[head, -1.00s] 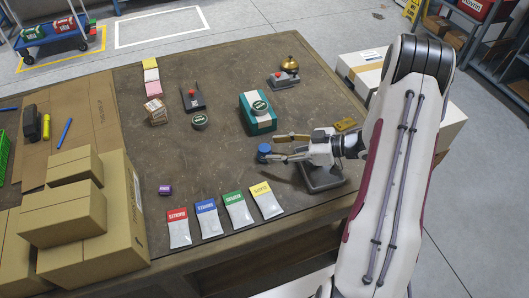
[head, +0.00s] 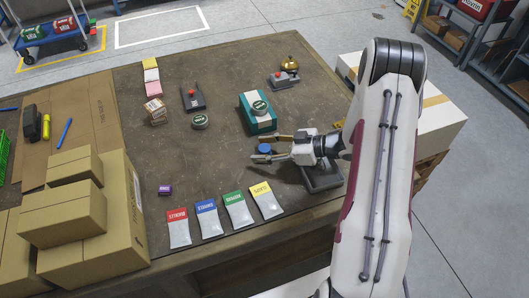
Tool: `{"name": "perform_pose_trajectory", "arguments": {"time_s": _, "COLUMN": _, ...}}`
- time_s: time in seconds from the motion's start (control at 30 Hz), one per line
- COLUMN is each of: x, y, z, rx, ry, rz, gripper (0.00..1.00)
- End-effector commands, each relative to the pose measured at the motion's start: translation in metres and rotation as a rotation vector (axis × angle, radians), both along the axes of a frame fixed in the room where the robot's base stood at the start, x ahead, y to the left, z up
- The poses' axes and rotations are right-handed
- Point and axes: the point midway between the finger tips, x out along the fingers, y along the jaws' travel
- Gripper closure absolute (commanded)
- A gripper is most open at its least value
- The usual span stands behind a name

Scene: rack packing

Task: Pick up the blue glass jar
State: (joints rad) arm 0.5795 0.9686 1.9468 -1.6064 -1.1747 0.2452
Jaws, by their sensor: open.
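The blue glass jar (head: 265,149) stands on the worktable right of centre; mostly its blue lid shows. My gripper (head: 259,148) reaches in from the right, low over the table. Its jaws are open, with one finger on the far side of the jar and one on the near side, so the jar shows between them. The near finger hides the lower part of the jar. I cannot tell whether either finger touches it.
A teal and white box (head: 258,113) with a round tin on top stands just behind my gripper. A dark stand (head: 322,177) sits beneath my wrist. Several labelled packets (head: 222,215) lie in front. A small purple item (head: 165,190) lies left. Stacked cartons (head: 75,215) fill the left.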

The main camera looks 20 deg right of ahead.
Motion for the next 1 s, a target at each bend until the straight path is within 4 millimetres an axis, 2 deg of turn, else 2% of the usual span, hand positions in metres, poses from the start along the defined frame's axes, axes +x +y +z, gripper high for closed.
{"name": "perform_pose_trajectory", "arguments": {"time_s": 0.4, "x": 0.0000, "y": -0.0003, "z": 0.0002, "rx": 0.000, "ry": 0.000, "rz": 0.000, "gripper": 0.54}}
{"name": "perform_pose_trajectory", "arguments": {"time_s": 0.43, "x": 0.0000, "y": -0.0003, "z": 0.0002, "rx": 0.000, "ry": 0.000, "rz": 0.000, "gripper": 0.59}}
{"name": "perform_pose_trajectory", "arguments": {"time_s": 0.5, "x": 0.0000, "y": -0.0004, "z": 0.0002, "rx": 0.000, "ry": 0.000, "rz": 0.000, "gripper": 0.77}}
{"name": "perform_pose_trajectory", "arguments": {"time_s": 0.6, "x": -0.0001, "y": -0.0003, "z": 0.0002, "rx": 0.000, "ry": 0.000, "rz": 0.000, "gripper": 0.99}}
{"name": "perform_pose_trajectory", "arguments": {"time_s": 1.0, "x": 0.0001, "y": -0.0004, "z": 0.0023, "rx": 0.001, "ry": -0.001, "rz": -0.001, "gripper": 0.99}}
